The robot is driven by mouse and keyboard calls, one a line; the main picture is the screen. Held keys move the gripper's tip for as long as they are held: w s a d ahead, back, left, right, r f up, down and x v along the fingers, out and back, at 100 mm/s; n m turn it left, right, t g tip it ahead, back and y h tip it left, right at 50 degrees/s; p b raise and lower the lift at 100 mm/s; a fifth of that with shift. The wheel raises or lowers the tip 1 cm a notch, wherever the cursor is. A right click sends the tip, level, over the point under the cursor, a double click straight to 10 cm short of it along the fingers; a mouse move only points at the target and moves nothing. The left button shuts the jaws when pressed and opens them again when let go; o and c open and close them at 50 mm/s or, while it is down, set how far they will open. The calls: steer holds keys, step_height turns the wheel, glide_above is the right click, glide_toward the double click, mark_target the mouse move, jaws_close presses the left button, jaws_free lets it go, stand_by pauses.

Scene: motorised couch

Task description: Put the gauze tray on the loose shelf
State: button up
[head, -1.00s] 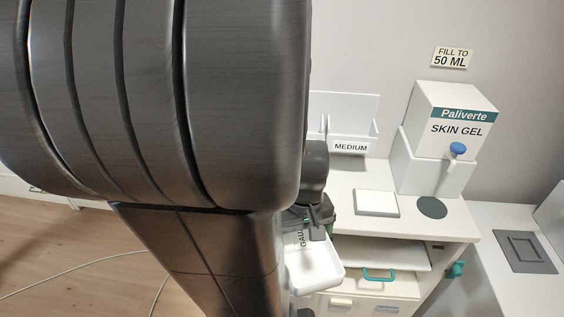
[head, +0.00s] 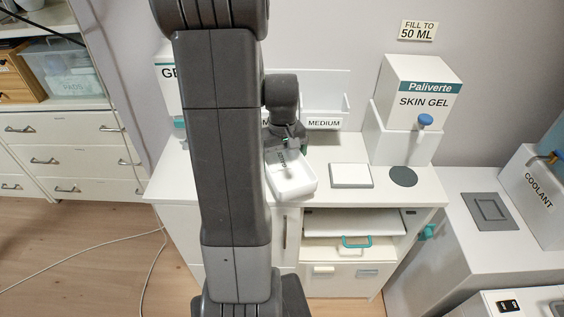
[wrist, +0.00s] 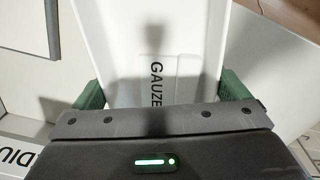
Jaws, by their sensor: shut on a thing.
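The gauze tray (head: 292,186) is a white, shallow tray marked GAUZE. My gripper (head: 287,150) is shut on it near its back end. The tray shows at the left front part of the cabinet top in the head view; whether it touches the top is unclear. In the wrist view the tray (wrist: 205,45) lies between the green finger pads of my gripper (wrist: 162,92). A white shelf board (head: 330,223), probably the loose shelf, lies in the cabinet's open bay, right of and below the tray.
A white flat block (head: 351,175) and a dark round pad (head: 403,177) lie on the cabinet top. The skin gel dispenser (head: 415,110) and the MEDIUM holder (head: 323,112) stand behind. A teal knob (head: 427,232) sticks out at the cabinet's right side. My arm hides the left part.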

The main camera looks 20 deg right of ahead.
mark_target(283, 162)
steer(key=shift+w+d, duration=0.1)
steer(key=shift+w, duration=0.2)
steer(key=shift+f+p, duration=0.3)
steer(key=shift+f, duration=1.45)
steer(key=shift+f, duration=0.25)
steer(key=o, duration=0.7)
steer(key=shift+r, duration=0.1)
steer(key=shift+r, duration=0.1)
